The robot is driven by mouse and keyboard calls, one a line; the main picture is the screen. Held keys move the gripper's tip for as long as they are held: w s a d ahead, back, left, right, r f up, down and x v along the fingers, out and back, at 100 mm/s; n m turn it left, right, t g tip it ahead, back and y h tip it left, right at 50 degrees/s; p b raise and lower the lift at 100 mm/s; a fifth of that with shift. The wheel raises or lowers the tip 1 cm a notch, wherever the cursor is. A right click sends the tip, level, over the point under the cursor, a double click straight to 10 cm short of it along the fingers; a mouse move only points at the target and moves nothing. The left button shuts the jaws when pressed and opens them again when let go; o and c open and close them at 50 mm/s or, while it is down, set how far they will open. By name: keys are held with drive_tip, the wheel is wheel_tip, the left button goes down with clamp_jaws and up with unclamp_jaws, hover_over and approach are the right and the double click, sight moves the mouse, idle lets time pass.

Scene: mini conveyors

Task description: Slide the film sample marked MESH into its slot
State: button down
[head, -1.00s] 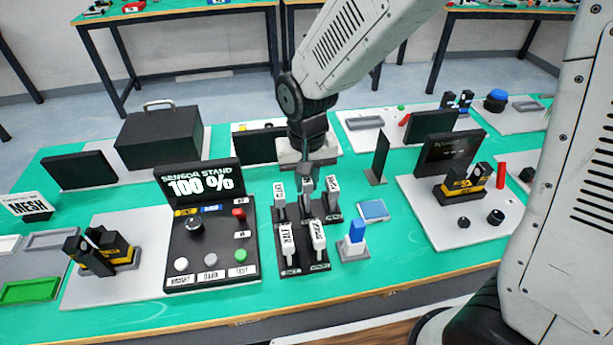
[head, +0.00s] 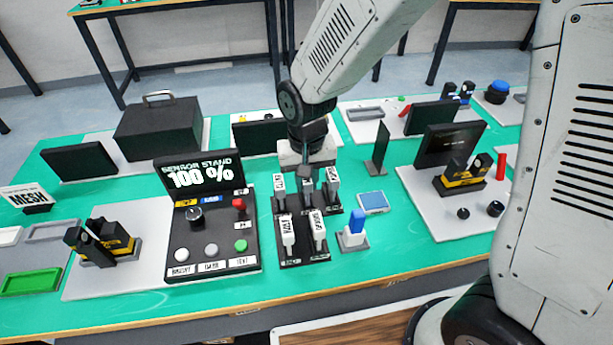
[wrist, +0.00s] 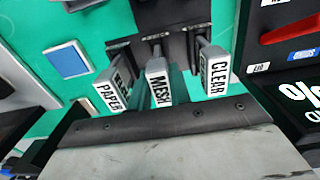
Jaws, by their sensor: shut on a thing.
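The MESH sample (wrist: 158,88) has a white handle with black lettering and stands in the black rack (wrist: 150,40), between the PAPER sample (wrist: 113,93) and the CLEAR sample (wrist: 213,72). In the head view the rack (head: 303,258) stands in two rows. My gripper (head: 306,174) points down at the middle of its back row, shut on the MESH sample; its fingertips are hard to make out. A black-and-yellow forked sensor (head: 103,245) stands on a white plate at left, its gap partly hidden. A MESH sign (head: 27,198) stands at far left.
The sensor stand (head: 212,240), its screen reading 100 %, is left of the rack. A blue-topped piece (head: 356,230) and a blue pad (head: 373,202) are to its right. Another forked sensor (head: 465,182) is further right. Green and grey trays (head: 30,283) lie at left.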

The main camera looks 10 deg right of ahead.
drive_tip(key=c, duration=1.2)
unclamp_jaws()
wheel_tip(320, 180, up, 7)
drive_tip(key=shift+f, duration=0.1)
drive_tip(key=shift+r, duration=0.5)
